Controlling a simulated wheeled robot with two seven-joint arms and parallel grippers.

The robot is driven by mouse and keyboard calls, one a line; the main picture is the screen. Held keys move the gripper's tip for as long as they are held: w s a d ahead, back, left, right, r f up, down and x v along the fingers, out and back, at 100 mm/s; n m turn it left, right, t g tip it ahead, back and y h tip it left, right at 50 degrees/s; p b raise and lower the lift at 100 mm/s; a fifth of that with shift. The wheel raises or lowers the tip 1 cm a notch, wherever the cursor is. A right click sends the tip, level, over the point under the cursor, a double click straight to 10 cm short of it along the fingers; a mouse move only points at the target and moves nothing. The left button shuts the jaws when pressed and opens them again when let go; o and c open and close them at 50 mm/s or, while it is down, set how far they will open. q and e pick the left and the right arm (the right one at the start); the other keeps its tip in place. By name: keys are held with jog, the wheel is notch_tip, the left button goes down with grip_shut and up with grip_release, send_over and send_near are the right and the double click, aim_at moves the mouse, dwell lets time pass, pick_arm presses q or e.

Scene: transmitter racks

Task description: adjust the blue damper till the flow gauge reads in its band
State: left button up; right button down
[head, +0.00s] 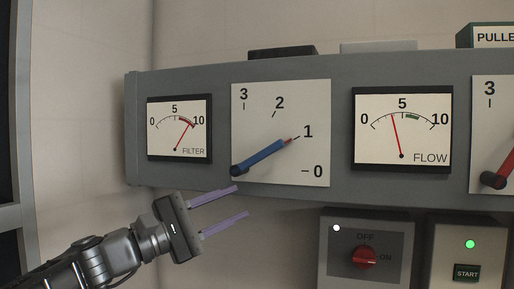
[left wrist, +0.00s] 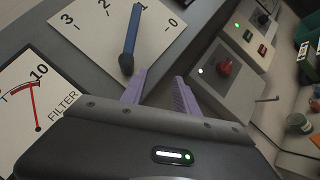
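The blue damper (head: 262,155) is a lever on a white plate (head: 302,98) marked 0 to 3. Its pivot is at the plate's lower left, and its red-tipped end points at about 1. The flow gauge (head: 403,130) has its red needle a little below 5, left of the short green band. My left gripper (head: 242,201) is open and empty, just below the damper's pivot and apart from the lever. In the left wrist view, the lever (left wrist: 131,35) stands beyond the purple fingers (left wrist: 160,76). My right gripper is not in view.
The filter gauge (head: 179,128) is left of the damper plate, its needle in the red zone. Below the panel are a red OFF/ON knob (head: 364,257) and a START box (head: 467,272) with a green light. A second, red lever (head: 498,170) is at the right edge.

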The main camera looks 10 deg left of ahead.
pick_arm(q)
jog(key=h, duration=0.2)
send_near(254, 160)
jog(key=x, duration=0.2)
jog(key=shift+m, duration=0.4)
jog(key=p+x, duration=0.3)
jog(key=x, duration=0.6)
jog(key=shift+p, duration=0.4)
jog(key=shift+c, duration=0.6)
grip_shut()
